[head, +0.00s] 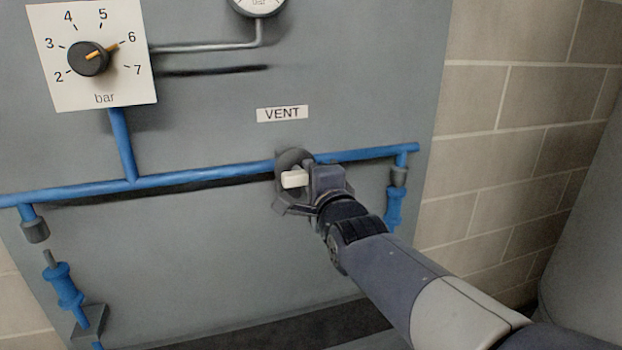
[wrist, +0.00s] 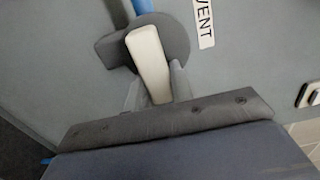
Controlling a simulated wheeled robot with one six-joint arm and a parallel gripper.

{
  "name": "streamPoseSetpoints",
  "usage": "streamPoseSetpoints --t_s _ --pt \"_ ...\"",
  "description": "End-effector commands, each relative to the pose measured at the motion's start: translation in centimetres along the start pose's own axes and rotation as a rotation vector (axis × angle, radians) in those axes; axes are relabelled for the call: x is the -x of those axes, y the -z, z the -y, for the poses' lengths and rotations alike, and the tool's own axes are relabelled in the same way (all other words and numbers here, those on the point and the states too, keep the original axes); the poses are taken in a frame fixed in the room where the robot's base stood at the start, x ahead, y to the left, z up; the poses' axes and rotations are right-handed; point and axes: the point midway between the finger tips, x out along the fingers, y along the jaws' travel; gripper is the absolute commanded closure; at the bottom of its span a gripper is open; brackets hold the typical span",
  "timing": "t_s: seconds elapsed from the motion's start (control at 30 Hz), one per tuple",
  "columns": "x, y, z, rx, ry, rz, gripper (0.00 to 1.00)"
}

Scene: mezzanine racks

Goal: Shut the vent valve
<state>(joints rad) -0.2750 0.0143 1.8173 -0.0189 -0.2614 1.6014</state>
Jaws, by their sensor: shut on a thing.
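The vent valve (head: 296,158) is a dark round body on the blue pipe, below the VENT label (head: 282,114). It also shows in the wrist view (wrist: 172,30). Its white lever (head: 294,179) sticks out toward the camera. In the wrist view the lever (wrist: 148,52) runs roughly in line with the pipe, slightly tilted; its exact angle is hard to tell. My gripper (head: 297,192) is shut on the lever, with a finger on each side in the wrist view (wrist: 156,88). The lever's lower end is hidden by my gripper in the wrist view.
A blue pipe (head: 210,176) crosses the grey panel (head: 190,235). A bar dial with a black knob (head: 88,58) points near 6 at the upper left. A gauge (head: 257,4) is cut off at the top. Blue couplings (head: 63,285) hang below the pipe. A block wall (head: 500,130) stands right.

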Motion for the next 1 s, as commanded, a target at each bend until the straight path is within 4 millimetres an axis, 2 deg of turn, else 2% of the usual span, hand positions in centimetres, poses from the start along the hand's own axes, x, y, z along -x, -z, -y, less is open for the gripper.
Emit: streamPoseSetpoints --t_s 0.33,0.37,0.6,1.0 --pt "-0.02 0.00 0.01 -0.006 0.000 0.000 1.00" --pt "-0.02 0.00 0.01 -0.006 0.000 0.000 0.76" --pt "-0.01 0.00 -0.01 -0.004 0.000 0.000 0.57" --pt "0.00 -0.04 -0.10 -0.002 0.000 -0.001 0.56"
